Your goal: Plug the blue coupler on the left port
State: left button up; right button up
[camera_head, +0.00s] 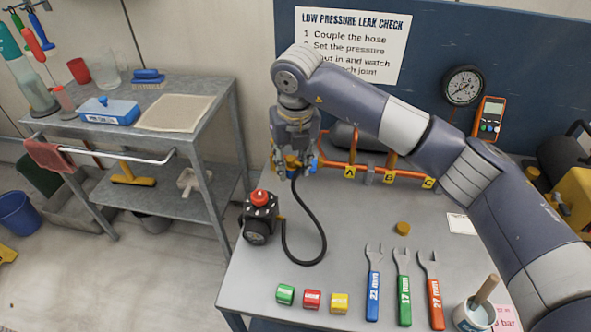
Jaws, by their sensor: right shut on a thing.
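My right gripper (295,168) comes down from above at the back left of the grey workbench. It is shut on the blue coupler (293,164), which is small and partly hidden by the fingers. A black hose (323,232) hangs from the coupler and loops down to the bench beside the black regulator box. The orange manifold (391,178) stands to the right of the gripper, with yellow labels A, B and C. The left port, by label A (349,171), is right of the held coupler, and the two look apart. My left gripper is not in view.
The black box with a red knob (260,215) stands at the bench's left edge. Coloured blocks (312,299), several wrenches (403,287) and a white pot (474,315) lie along the front. A yellow cap (403,228) lies mid-bench. A gauge (463,86) is at the back.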

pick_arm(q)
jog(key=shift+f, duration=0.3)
pick_arm(e)
jog(key=shift+m, duration=0.6)
jog(key=w, duration=0.2)
jog(key=w+a, duration=0.1)
jog(key=w, duration=0.2)
jog(key=shift+w+a, duration=0.2)
jog(key=shift+w, duration=0.15)
jog(key=shift+d, duration=0.15)
